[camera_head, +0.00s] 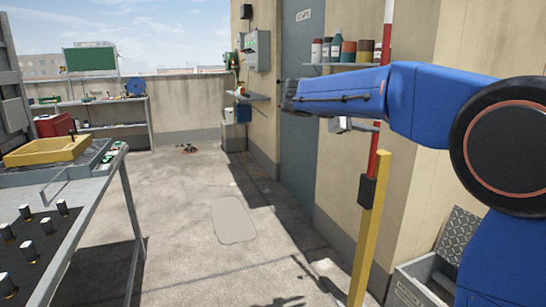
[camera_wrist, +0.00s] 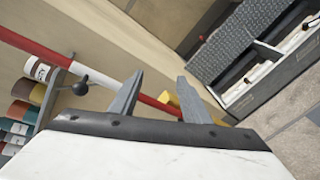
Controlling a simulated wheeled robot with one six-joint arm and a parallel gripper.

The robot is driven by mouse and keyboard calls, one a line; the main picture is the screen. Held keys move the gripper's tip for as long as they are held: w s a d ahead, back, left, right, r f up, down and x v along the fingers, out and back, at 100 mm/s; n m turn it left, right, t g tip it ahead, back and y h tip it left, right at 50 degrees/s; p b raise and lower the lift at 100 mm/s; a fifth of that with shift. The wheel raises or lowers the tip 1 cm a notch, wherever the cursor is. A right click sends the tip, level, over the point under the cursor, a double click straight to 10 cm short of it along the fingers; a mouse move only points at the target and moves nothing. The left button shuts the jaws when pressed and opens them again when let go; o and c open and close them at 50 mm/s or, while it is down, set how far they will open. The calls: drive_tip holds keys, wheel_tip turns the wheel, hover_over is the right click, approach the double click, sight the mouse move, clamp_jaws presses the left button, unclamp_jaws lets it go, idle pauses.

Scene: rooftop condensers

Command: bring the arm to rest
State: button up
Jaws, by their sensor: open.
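My blue arm reaches in from the right of the head view, its forearm stretched level to the left across the wall and door. In the wrist view my gripper (camera_wrist: 155,100) shows two grey fingers standing apart, with nothing between them but the background. A red and white pole (camera_wrist: 90,74) passes behind the fingers in that view. In the head view the gripper's fingers cannot be made out clearly at the far end of the arm.
The red and white pole (camera_head: 377,165) and a yellow post (camera_head: 369,230) stand close to my arm. A shelf (camera_head: 338,65) holds several cans and bottles. An open toolbox (camera_head: 421,285) lies low right. A workbench (camera_head: 78,205) with a yellow tray (camera_head: 47,151) is left. The middle floor is clear.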

drive_tip(key=s+d+f+m+g+y, duration=0.1)
drive_tip(key=s+d+f+m+y, duration=0.2)
drive_tip(key=s+f, duration=0.6)
drive_tip(key=s+d+f+m+y, duration=0.1)
drive_tip(key=s+d+f+y, duration=0.4)
drive_tip(key=s, duration=0.8)
drive_tip(key=s+a+f+m+y, duration=0.3)
drive_tip(key=s+a+f, duration=0.1)
drive_tip(key=s+f, duration=0.4)
drive_tip(key=s+a+f+m+y, duration=0.3)
drive_tip(key=s+a+f, duration=0.2)
drive_tip(key=s+f, duration=0.4)
drive_tip(key=s, duration=0.3)
drive_tip(key=shift+f+t, duration=0.15)
drive_tip(key=shift+t, duration=0.25)
